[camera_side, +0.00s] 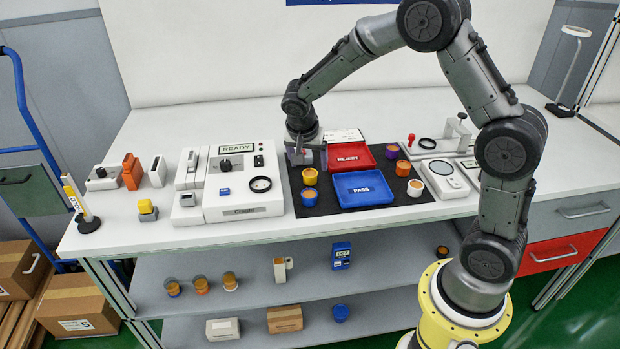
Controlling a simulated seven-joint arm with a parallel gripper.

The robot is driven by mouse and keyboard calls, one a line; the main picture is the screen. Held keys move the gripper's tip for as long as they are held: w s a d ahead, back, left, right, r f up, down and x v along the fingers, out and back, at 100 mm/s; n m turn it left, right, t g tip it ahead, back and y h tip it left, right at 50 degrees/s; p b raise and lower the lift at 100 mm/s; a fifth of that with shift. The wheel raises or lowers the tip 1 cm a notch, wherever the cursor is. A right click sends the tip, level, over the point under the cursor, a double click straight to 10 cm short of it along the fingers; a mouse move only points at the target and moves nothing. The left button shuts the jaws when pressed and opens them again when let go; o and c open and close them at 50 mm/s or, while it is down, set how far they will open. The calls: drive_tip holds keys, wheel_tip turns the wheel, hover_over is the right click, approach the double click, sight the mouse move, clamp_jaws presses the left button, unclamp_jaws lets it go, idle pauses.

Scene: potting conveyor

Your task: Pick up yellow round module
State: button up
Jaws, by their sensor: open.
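A yellow round module (310,177) stands upright on the left part of the black mat (331,214).
A red tray (375,161) and a blue PASS tray (388,199) lie right of the modules. Purple (392,151), orange (403,168) and white (415,187) round modules stand at the mat's right. A white READY device (242,209) stands left.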

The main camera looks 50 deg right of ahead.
sight(310, 174)
drive_tip(key=shift+x, duration=2.7)
drive_tip(key=shift+w+d, duration=0.1)
drive_tip(key=shift+w, duration=0.05)
clamp_jaws()
